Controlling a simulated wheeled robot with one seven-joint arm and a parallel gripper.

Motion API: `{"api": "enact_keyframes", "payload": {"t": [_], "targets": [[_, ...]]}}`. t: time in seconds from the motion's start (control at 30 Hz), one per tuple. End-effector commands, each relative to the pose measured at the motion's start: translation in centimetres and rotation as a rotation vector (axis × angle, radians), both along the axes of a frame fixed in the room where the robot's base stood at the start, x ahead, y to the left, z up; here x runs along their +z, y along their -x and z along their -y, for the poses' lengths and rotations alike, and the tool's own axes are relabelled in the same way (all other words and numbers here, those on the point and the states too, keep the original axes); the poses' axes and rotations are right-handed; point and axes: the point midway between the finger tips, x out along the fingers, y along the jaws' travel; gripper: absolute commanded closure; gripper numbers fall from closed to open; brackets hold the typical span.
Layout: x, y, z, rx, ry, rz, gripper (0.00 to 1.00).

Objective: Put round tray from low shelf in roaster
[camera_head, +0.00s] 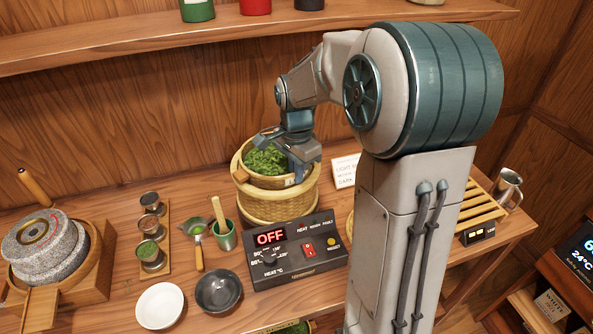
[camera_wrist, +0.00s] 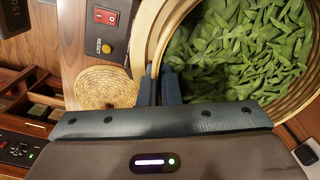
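The round tray (camera_head: 258,182), light-rimmed and full of green leaves, sits at the mouth of the woven roaster (camera_head: 277,208) on the counter. I cannot tell whether it rests fully inside. In the wrist view the tray rim (camera_wrist: 146,45) and leaves fill the upper right. My gripper (camera_head: 294,178) is at the tray's right edge; in the wrist view its two fingers (camera_wrist: 163,85) are close together at the rim, apparently pinching it. The roaster's control box (camera_head: 298,250) stands in front and reads OFF. The fingertips are partly hidden by the rim.
A round woven piece (camera_wrist: 105,87) lies beside the control box, mostly hidden behind my arm in the head view. A stone mill (camera_head: 45,248), a white bowl (camera_head: 160,305) and a dark bowl (camera_head: 218,290) stand left. A slatted rack (camera_head: 485,207) is right. An upper shelf (camera_head: 120,45) runs overhead.

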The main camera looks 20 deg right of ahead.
Motion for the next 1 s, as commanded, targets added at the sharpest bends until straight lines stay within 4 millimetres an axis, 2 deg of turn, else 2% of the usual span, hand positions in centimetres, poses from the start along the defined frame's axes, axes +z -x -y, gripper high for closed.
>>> {"api": "enact_keyframes", "payload": {"t": [0.03,0.1,0.5,0.63,0.77,1.0], "targets": [[0.0,0.0,0.0,0.0,0.0,0.001,0.88],[0.0,0.0,0.0,0.0,0.0,-0.001,0.71],[-0.2,0.3,0.3,-0.003,0.001,-0.011,0.71],[0.4,0.2,0.3,-0.004,0.003,-0.009,0.71],[2.5,0.0,0.1,-0.001,0.003,-0.001,0.71],[8.1,-0.3,-0.2,0.002,0.002,0.006,0.71]]}}
